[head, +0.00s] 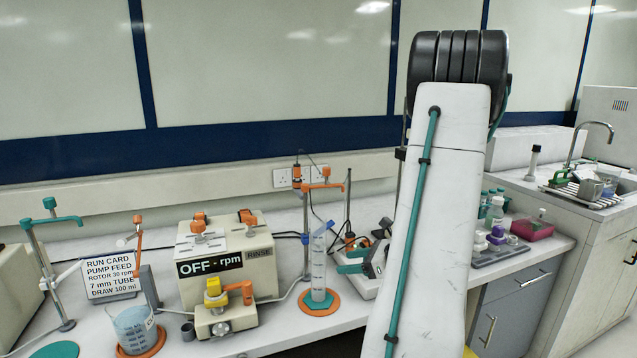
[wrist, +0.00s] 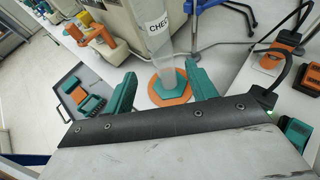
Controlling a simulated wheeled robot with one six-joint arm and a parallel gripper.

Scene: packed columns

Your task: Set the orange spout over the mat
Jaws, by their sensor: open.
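An orange spout arm (head: 325,186) reaches sideways from the top of a thin metal stand at the bench's middle, above and behind a tall clear measuring cylinder (head: 319,262). The cylinder stands upright on a teal foot on a round orange mat (head: 333,307). In the wrist view the orange mat (wrist: 160,100) and teal foot lie beyond my fingers; the spout is not clearly visible there.
A pump box reading OFF (head: 208,267) and a yellow-orange pump head (head: 222,311) stand left of the cylinder. Further left are a beaker (head: 133,328), a run card (head: 111,276) and a teal-topped stand (head: 45,262). Bottles and a rack (head: 500,252) are at right.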

